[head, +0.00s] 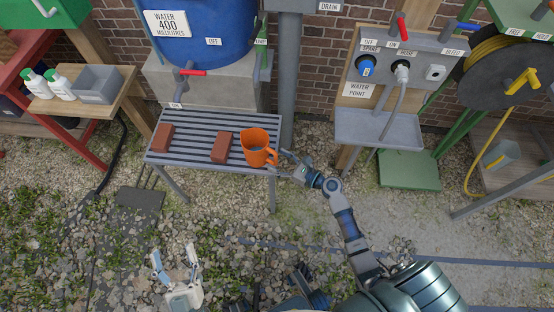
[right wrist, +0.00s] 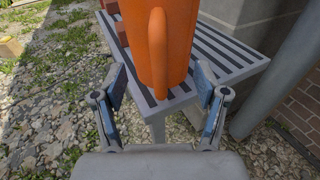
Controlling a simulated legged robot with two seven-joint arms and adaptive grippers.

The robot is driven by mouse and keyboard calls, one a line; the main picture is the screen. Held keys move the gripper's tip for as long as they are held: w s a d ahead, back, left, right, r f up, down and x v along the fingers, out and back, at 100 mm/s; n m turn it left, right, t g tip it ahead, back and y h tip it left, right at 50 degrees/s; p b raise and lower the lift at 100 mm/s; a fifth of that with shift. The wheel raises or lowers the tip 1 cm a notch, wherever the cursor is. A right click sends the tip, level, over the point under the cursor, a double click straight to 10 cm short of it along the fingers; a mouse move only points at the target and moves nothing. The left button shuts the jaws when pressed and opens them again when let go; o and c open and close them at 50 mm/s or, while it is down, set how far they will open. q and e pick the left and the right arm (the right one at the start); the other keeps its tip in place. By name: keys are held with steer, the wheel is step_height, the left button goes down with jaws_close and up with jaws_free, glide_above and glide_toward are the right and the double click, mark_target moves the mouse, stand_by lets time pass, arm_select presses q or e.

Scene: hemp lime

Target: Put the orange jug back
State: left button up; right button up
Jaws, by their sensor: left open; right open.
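The orange jug (head: 258,147) stands upright at the right end of a slatted grey bench (head: 190,159). My right gripper (head: 284,165) is beside the jug at the bench's right edge. In the right wrist view the jug (right wrist: 166,45) is straight ahead, its handle facing me. The right gripper (right wrist: 160,100) is open there, one finger on each side of the handle's line. My left gripper (head: 176,262) is open and empty, low over the gravel at the front.
Two red bricks (head: 163,137) (head: 221,147) lie on the bench left of the jug. Behind is a blue water barrel (head: 200,30) on a concrete block, with a red-handled tap (head: 190,73). A grey drainpipe (head: 289,90) rises behind the bench. A water point tray (head: 378,130) is at right.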

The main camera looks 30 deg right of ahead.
arm_select(q)
steer(key=shift+s+r+p, duration=0.1)
steer(key=shift+r+p, duration=0.6)
steer(key=shift+r, duration=0.55)
arm_select(e)
steer(key=shift+v, duration=2.9)
